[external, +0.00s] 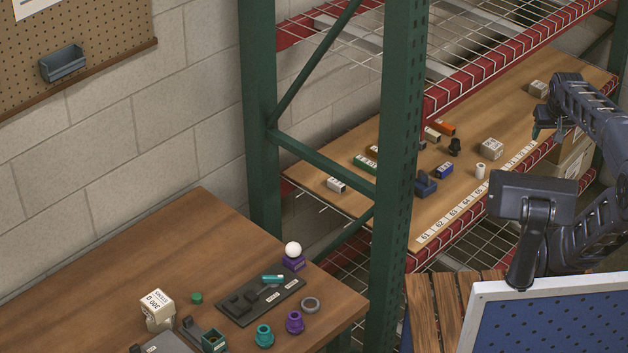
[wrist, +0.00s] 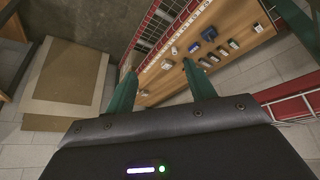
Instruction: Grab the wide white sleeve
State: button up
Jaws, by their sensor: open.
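A small white upright cylinder, which looks like the wide white sleeve (external: 481,171), stands on the wooden shelf board (external: 385,160) near its number strip. In the wrist view, a small white shape (wrist: 174,50) appears to be the same sleeve, seen between and beyond my fingertips.
A green rack post (external: 400,150) and a red-edged upper wire shelf (external: 500,65) border the space. A table (external: 200,230) with more lamp parts stands at left.

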aim_at(484, 169)
jog(key=w+d+f+n+t, duration=0.1)
jog(key=w+d+f+t, duration=0.15)
jog(key=w, duration=0.85)
jog(key=w+d+f+n+t, duration=0.1)
jog(key=w+f, duration=0.3)
jog(key=w, duration=0.8)
jog(key=w+d+f+n+t+y, duration=0.1)
jog(key=w+f+n+t, duration=0.15)
jog(key=w+f, duration=1)
jog(key=w+a+f+n+t+y, duration=0.15)
jog(key=w+f+y, duration=0.4)
jog(key=f, duration=0.85)
notch_tip(484, 169, down, 14)
jog(key=s+t+y, duration=0.2)
jog(key=s+t, duration=0.1)
jog(key=t, duration=0.1)
jog(key=shift+m+g, duration=0.25)
jog(key=shift+m, duration=0.15)
jog(key=x, duration=0.5)
jog(key=shift+w+a, duration=0.2)
jog(key=shift+a, duration=0.3)
jog(key=shift+a+x, duration=0.25)
jog(key=shift+x, duration=2.55)
jog(key=shift+s, duration=0.15)
jog(key=c, duration=1)
